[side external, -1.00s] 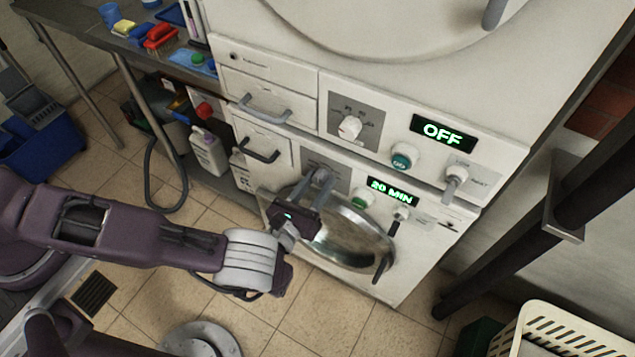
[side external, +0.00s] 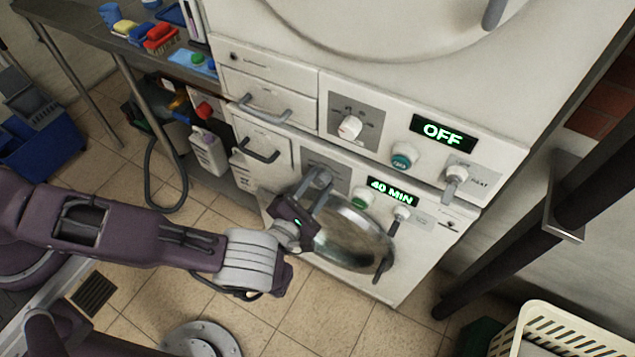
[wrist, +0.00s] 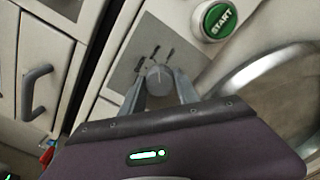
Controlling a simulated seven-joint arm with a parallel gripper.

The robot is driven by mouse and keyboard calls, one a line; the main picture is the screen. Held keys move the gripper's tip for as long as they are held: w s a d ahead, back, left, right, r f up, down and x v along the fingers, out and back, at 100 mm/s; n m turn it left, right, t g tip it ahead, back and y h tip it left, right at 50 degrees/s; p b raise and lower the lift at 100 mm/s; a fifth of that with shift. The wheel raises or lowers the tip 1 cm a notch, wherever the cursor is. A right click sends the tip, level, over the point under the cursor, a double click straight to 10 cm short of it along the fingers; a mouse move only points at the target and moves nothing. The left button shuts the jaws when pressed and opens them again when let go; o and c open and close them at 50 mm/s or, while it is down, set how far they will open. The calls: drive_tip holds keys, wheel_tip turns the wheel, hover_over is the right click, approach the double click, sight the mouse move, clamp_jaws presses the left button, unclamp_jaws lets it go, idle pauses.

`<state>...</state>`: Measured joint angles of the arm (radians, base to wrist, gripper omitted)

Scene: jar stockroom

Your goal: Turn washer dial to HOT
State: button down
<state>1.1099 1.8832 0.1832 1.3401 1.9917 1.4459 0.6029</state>
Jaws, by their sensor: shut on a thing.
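The lower machine's grey dial (wrist: 158,76) sits on a grey panel (side external: 318,166) with dark marks around it. My gripper (side external: 318,180) is shut on this dial, and in the wrist view my gripper (wrist: 160,88) has one finger on each side of it. The fingers hide most of the dial in the side view. The marks' lettering is too small to read. The lower machine's display (side external: 392,191) reads 40 MIN.
A green START button (wrist: 221,20) is right of the dial. A round door (side external: 345,240) lies below. The upper machine has a white dial (side external: 349,126) and a display (side external: 443,133) reading OFF. A drawer handle (side external: 260,150) is to the left.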

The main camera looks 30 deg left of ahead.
drive_tip(key=m, duration=0.5)
drive_tip(key=shift+m, duration=0.3)
idle(0.4)
drive_tip(key=c, duration=0.9)
unclamp_jaws()
drive_tip(key=shift+s, duration=0.15)
